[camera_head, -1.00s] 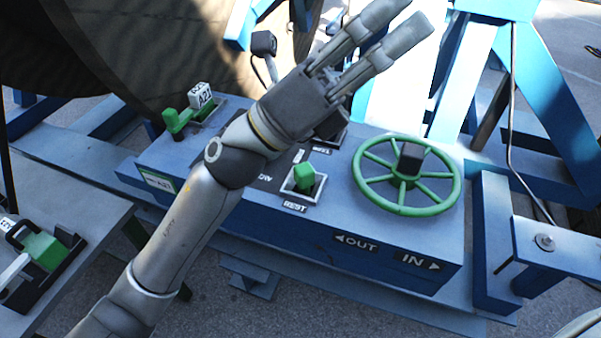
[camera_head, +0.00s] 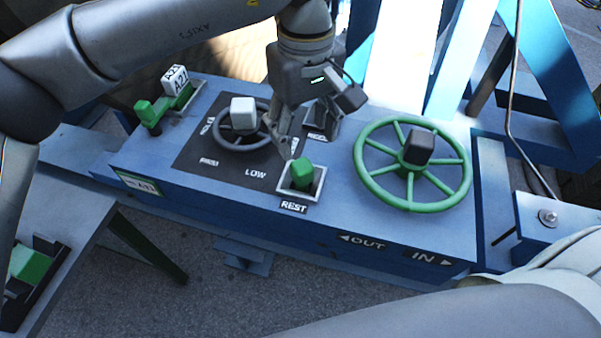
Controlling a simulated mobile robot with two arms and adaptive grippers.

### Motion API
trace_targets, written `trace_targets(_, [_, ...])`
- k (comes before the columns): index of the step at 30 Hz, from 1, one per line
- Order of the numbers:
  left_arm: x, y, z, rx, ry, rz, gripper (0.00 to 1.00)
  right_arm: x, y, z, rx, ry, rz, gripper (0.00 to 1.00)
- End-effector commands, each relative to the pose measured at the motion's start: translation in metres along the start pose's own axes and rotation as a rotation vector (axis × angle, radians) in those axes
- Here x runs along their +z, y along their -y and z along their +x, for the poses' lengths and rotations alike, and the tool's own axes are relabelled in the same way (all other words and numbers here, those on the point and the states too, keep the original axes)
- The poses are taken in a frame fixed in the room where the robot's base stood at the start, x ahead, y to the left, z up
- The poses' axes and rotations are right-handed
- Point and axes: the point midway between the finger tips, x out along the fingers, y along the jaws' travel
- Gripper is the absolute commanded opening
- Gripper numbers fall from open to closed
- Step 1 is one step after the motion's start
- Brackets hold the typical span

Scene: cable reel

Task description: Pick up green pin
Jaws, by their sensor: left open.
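A small green pin (camera_head: 302,172) stands upright in a square pale holder on the blue panel, above the REST label. My left gripper (camera_head: 289,148) reaches down from the top, just above and behind this pin. It is open, with nothing seen between its fingers; the fingers overlap in this view, and whether they touch the pin cannot be told.
A green handwheel (camera_head: 376,190) with a dark knob stands right of the REST holder. A smaller dark wheel (camera_head: 236,144) with a white knob is close on the left. Another green piece (camera_head: 30,265) lies in a dark holder at lower left. The panel's front strip is clear.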

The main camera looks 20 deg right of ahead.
Motion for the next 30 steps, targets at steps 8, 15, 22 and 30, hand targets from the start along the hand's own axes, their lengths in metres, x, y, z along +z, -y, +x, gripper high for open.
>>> trace_targets(8, [0.002, 0.000, 0.035, 0.002, 0.006, 0.001, 0.57, 0.006, 0.001, -0.012, -0.002, 0.011, -0.001, 0.61])
trace_targets(15, [0.002, 0.003, 0.054, 0.000, 0.010, 0.000, 0.57, 0.002, 0.000, -0.031, -0.001, 0.007, -0.001, 0.61])
trace_targets(22, [0.002, 0.003, 0.084, 0.003, 0.009, -0.001, 0.57, -0.001, 0.000, -0.044, -0.001, 0.005, -0.001, 0.61])
trace_targets(30, [0.002, 0.003, 0.090, 0.006, 0.008, 0.000, 0.57, -0.003, -0.001, -0.043, 0.000, 0.002, -0.001, 0.61])
